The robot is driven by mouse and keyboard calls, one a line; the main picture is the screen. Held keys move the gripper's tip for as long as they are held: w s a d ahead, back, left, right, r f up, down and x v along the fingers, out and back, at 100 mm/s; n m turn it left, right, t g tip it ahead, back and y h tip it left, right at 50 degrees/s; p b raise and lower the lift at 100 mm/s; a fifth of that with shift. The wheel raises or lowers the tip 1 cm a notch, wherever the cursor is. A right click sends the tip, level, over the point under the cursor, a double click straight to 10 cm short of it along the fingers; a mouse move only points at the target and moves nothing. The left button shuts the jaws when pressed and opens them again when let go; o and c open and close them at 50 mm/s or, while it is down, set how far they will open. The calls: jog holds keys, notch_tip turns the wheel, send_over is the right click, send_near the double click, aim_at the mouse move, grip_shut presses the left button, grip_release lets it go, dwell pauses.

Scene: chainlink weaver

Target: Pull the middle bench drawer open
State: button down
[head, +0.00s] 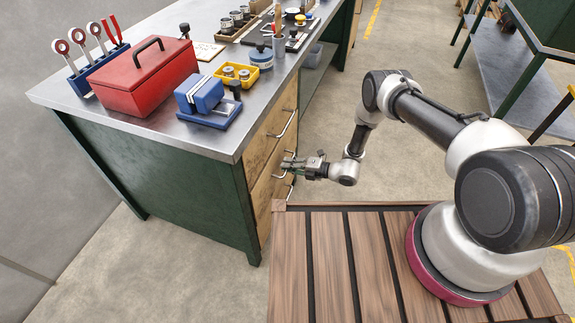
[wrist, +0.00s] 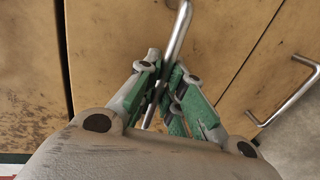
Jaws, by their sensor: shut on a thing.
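The bench's wooden drawer fronts face right in the head view. The middle drawer (head: 264,187) (wrist: 125,35) has a bar handle (wrist: 181,28). My gripper (head: 292,165) reaches in from the right, and its green-padded fingers (wrist: 163,95) are shut on this handle in the wrist view. The bar passes between the fingers and sticks out beyond them. In the head view the gripper hides most of the handle. The middle front looks roughly flush with its neighbours; a small gap cannot be ruled out.
The upper drawer's handle (head: 284,123) is above my gripper, and another drawer handle (wrist: 287,95) is to the right in the wrist view. A red toolbox (head: 145,80) and a blue vise (head: 205,97) stand on the bench top. The floor (head: 330,120) beside the drawers is clear.

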jog(key=f+v, duration=0.2)
jog(key=v, duration=1)
jog(key=d+f+v, duration=0.1)
jog(key=f+v, duration=0.2)
jog(key=v, duration=0.9)
jog(key=f+v, duration=0.2)
jog(key=v, duration=1)
jog(key=shift+s+d+f, duration=0.3)
jog(key=shift+d+f, duration=0.05)
jog(key=shift+d, duration=0.25)
jog(key=c, duration=1.5)
grip_release()
jog(key=v, duration=1.2)
